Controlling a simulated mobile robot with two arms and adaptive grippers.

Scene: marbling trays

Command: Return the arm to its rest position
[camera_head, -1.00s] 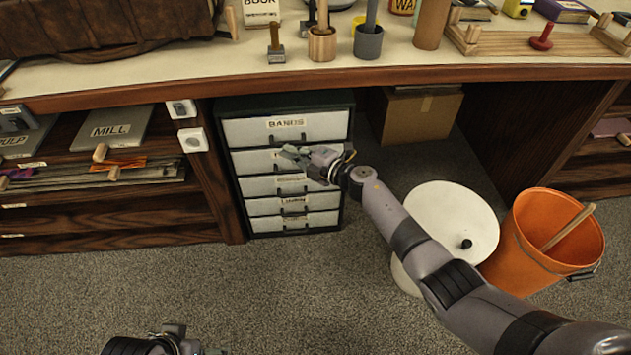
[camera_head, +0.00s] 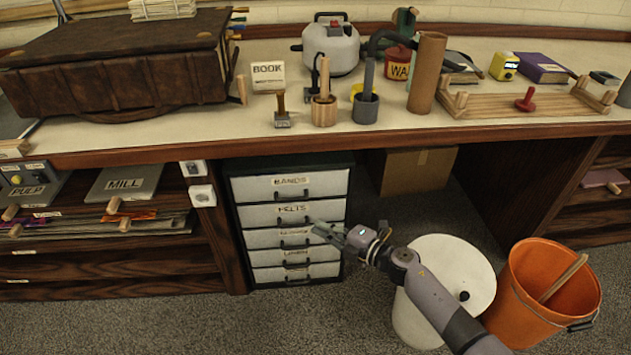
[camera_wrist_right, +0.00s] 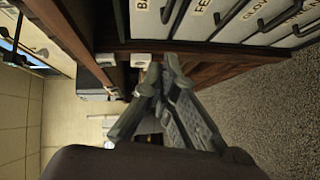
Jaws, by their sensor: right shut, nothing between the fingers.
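My right arm (camera_head: 436,298) reaches in from the lower right. Its gripper (camera_head: 325,232) is shut and empty, in front of the middle drawers of the drawer cabinet (camera_head: 337,167). The gripper also shows in the right wrist view (camera_wrist_right: 165,68), its fingers together with nothing between them. The cabinet's drawer fronts are pale with dark handles and labels, the top one (camera_head: 252,189) reading BANDS. All the drawers look shut. The gripper hides part of the drawer fronts, and I cannot tell the gap between them. My left gripper is out of view.
A white round bin (camera_head: 418,318) stands behind my right arm. An orange bucket (camera_head: 567,305) with a wooden handle stands to its right. The worktop (camera_head: 215,128) overhangs the cabinet. A cardboard box (camera_head: 417,170) sits under it. Carpet (camera_head: 150,325) is clear at the lower left.

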